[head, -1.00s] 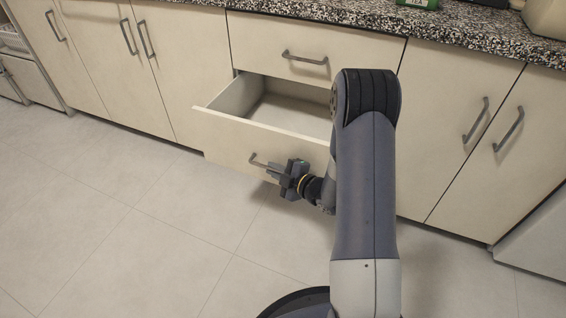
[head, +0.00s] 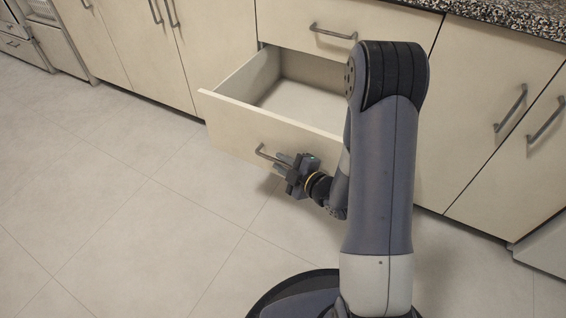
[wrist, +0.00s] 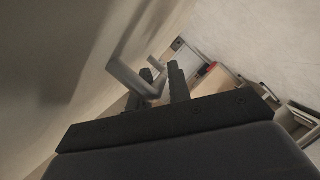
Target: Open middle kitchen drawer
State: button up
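The drawer below the top one (head: 268,139) stands pulled well out in the head view, its pale inside bare where it shows. Its grey bar handle (head: 268,156) is on the front panel. My gripper (head: 285,164) is at the right part of this handle. In the wrist view, the handle (wrist: 127,77) runs in between the two dark fingers (wrist: 162,85), which appear shut on it. My arm hides the right end of the drawer.
A closed drawer (head: 350,35) is above. Closed cabinet doors (head: 487,105) stand to the right, and others (head: 215,50) to the left. The speckled counter (head: 500,14) is above. The tiled floor (head: 120,200) in front is clear.

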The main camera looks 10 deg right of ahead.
jog(key=shift+o, duration=1.3)
jog(key=p+v, duration=0.1)
jog(key=v, duration=0.9)
jog(key=shift+s+d+r+p, duration=0.2)
jog(key=shift+s+d+p, duration=0.05)
jog(key=shift+s+p, duration=0.1)
jog(key=shift+w, duration=0.1)
jog(key=b+x, duration=0.1)
jog(key=x, duration=0.8)
jog(key=shift+w+a+f+b, duration=0.15)
jog(key=shift+w+a+b, duration=0.1)
jog(key=shift+b, duration=0.05)
jog(key=shift+w+a+f, duration=0.1)
jog(key=shift+w+a, duration=0.2)
jog(key=shift+w, duration=0.15)
jog(key=shift+w+d, duration=0.1)
jog(key=shift+w, duration=0.05)
